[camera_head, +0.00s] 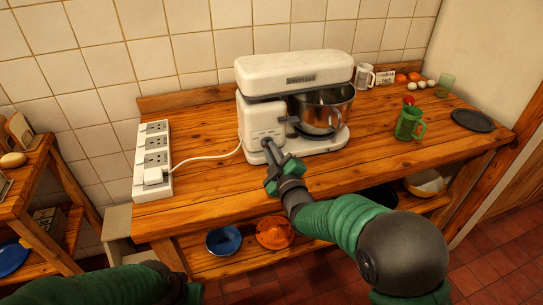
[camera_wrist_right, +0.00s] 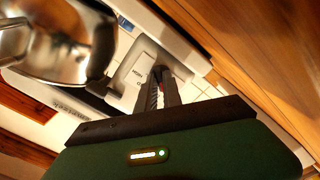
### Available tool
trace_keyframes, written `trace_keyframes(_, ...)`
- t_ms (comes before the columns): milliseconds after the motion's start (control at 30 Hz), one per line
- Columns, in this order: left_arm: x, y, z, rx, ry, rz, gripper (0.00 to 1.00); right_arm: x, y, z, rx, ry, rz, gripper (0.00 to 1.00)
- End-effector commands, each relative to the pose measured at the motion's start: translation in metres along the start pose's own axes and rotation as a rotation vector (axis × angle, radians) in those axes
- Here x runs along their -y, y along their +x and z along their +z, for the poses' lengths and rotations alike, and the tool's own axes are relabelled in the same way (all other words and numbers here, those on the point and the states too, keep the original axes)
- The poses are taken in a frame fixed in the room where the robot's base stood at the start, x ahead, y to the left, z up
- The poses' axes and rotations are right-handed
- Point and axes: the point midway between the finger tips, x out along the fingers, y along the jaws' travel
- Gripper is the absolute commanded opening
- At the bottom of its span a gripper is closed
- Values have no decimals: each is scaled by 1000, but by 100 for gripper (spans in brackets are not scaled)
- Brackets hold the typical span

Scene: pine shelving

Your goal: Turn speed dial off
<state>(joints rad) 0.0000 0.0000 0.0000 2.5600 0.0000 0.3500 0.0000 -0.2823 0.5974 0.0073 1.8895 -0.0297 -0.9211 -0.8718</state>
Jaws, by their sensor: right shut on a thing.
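The white stand mixer (camera_head: 290,70) stands on the wooden counter, with a steel bowl (camera_head: 325,108) under its head. My right gripper (camera_head: 267,145) reaches the lower front of the mixer's base, left of the bowl. Its fingers are shut on the speed dial, which they mostly hide; the dial's setting cannot be read. In the right wrist view, my fingers (camera_wrist_right: 160,85) close on a small dark and red part against the mixer's pale panel (camera_wrist_right: 135,72). The bowl (camera_wrist_right: 65,40) shows at upper left.
A power strip (camera_head: 153,160) with a plugged-in white cord stands left of the mixer.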

Motion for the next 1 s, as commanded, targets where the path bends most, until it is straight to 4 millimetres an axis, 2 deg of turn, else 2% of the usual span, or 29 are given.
trace_keyframes(33, 0, 4, 1, 0, 0, 0, 34, 5, -1, 1, 0, -29, -7, 0)
trace_keyframes(333, 0, 9, 2, 0, 0, 0, 34, 6, -1, 1, 1, -151, -11, 0)
trace_keyframes(867, 0, 10, 2, 0, 0, 0, 34, 7, -1, 1, 2, -180, -15, 0)
trace_keyframes(900, 0, 10, 2, 0, 0, 0, 34, 7, -1, 1, 2, -179, -16, 11)
trace_keyframes(1000, 0, 10, 2, 0, 0, 0, 34, 7, -1, 1, 1, -179, -14, 24)
